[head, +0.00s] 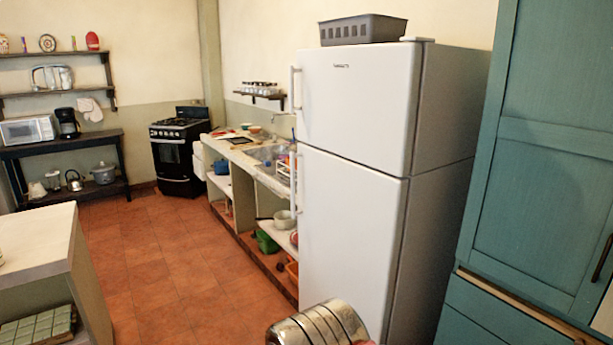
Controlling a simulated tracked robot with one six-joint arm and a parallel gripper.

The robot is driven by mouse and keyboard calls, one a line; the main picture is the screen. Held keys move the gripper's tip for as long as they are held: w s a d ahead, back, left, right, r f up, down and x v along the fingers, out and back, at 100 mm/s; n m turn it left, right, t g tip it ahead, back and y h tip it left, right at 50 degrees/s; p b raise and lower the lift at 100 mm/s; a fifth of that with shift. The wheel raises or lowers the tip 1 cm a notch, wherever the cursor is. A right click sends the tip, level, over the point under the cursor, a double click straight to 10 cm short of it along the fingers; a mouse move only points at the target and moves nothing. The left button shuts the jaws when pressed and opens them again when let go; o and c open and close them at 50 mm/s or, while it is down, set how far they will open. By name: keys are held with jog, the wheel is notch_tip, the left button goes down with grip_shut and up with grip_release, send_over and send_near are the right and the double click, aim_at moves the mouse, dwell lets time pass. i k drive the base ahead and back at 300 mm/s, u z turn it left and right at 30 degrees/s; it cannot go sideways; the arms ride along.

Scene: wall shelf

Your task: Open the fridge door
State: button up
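A tall white fridge (350,215) stands right of centre in the head view, with its front facing me. It has a smaller upper door (355,105) and a larger lower door (348,240), and both look shut. A slim vertical upper handle (296,88) is at the left edge of the upper door. A lower handle (294,185) is at the left edge of the lower door. The fridge's bottom is hidden by the frame edge and a shiny ribbed metal shape. My gripper is not in view.
The shiny ribbed metal shape (318,325) is at the bottom, its identity unclear. A teal cabinet (545,140) stands to the right. A grey basket (362,29) sits on the fridge. A counter (250,165) runs behind it at left. Tiled floor (160,260) is open at left.

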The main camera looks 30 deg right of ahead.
aim_at(351, 213)
jog(key=z, duration=0.2)
jog(key=i, duration=1.45)
jog(key=u, duration=0.25)
